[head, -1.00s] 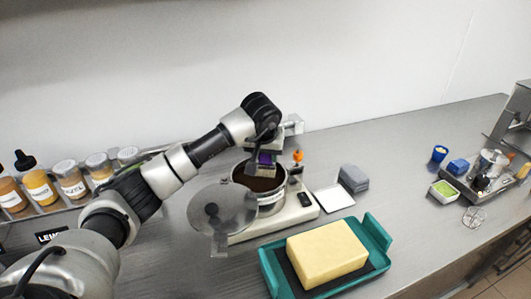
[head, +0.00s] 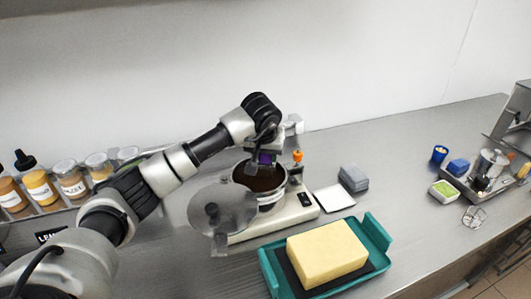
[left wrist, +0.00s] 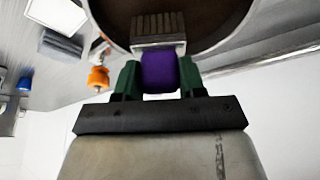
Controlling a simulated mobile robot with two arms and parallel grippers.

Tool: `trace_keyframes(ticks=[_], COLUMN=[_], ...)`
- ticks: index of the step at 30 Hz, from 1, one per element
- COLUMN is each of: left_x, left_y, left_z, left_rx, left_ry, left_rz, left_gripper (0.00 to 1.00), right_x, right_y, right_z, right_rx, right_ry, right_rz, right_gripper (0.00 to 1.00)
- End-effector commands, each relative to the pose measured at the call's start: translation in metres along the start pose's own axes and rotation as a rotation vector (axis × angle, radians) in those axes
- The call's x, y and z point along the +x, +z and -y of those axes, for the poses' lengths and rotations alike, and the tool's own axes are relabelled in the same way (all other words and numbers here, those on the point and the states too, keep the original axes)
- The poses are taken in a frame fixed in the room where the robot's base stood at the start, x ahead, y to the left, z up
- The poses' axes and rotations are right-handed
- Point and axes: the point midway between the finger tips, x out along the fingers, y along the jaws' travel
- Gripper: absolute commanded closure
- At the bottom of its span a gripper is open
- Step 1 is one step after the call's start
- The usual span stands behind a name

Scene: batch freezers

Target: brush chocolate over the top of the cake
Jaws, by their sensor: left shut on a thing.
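The cake (head: 326,253) is a plain yellow block on a dark board in a teal tray (head: 378,232) at the front middle. The pot of chocolate (head: 268,197) stands on a pale machine behind the tray. My left gripper (head: 264,158) is over the pot. In the left wrist view my left gripper (left wrist: 159,80) is shut on the purple handle of a brush (left wrist: 158,70). My right gripper is not in view.
A clear round lid (head: 222,208) is beside the pot, left. A white square plate (head: 334,198) and a stack of grey blocks (head: 353,178) are right of the machine. Jars (head: 72,182) line the left. A tray with small items (head: 485,178) is far right.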

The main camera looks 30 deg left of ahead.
Motion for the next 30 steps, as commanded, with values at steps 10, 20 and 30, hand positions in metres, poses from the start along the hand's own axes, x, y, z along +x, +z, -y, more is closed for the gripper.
trace_keyframes(ticks=[10, 20, 30], left_x=[-0.025, -0.05, -0.065], left_y=[-0.01, -0.021, -0.027], left_z=[0.0, 0.0, 0.0], left_rx=[0.0, -0.001, 0.0], left_ry=[0.0, 0.0, -0.001], left_rz=[0.0, -0.001, 0.001], left_gripper=[0.79, 0.79, 0.79], right_x=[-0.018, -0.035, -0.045], right_y=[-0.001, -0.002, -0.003], right_z=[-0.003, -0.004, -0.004], right_rx=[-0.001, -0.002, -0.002], right_ry=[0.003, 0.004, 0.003], right_rz=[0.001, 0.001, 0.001], right_gripper=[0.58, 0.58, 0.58])
